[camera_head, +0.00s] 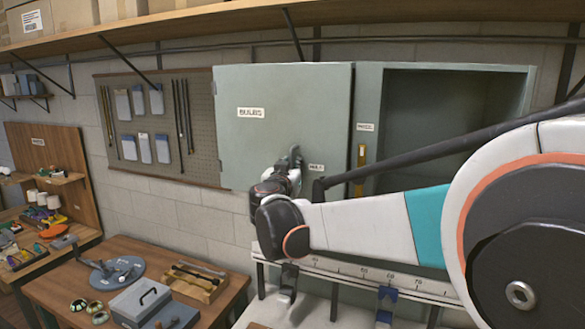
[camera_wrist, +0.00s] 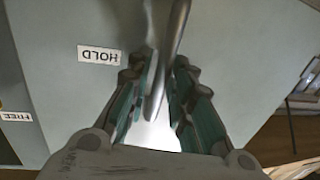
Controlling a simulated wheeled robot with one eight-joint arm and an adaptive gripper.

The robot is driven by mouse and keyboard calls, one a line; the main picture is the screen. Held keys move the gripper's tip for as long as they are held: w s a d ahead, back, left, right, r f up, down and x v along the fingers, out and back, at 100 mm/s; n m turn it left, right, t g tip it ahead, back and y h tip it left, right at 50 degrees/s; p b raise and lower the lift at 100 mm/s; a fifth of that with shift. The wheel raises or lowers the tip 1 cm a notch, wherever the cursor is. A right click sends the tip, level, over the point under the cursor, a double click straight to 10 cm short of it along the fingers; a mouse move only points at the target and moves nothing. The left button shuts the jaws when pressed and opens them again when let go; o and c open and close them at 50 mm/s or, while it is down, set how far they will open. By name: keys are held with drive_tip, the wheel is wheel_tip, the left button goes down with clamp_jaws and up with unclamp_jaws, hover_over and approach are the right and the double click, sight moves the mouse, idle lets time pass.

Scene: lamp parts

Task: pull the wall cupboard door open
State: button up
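The wall cupboard (camera_head: 445,67) is grey-green and hangs on the block wall. Its door, labelled BULBS (camera_head: 285,90), covers the left part; I cannot tell whether it stands slightly off the frame. A metal bar handle (camera_head: 295,158) is at the door's lower right, partly hidden by my gripper (camera_head: 281,175). In the wrist view, the handle (camera_wrist: 172,45) runs between the teal-padded fingers of my gripper (camera_wrist: 162,75). The fingers look apart, with a gap beside the bar.
An open, dark cupboard bay (camera_head: 430,110) is right of the door. A yellow strip (camera_head: 361,160) is on the upright between them. A pegboard (camera_head: 150,135) hangs left of the door. A wooden table (camera_head: 60,285) with a grey box stands below left. A shelf (camera_head: 200,30) runs above.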

drive_tip(key=shift+w, duration=0.1)
clamp_jaws()
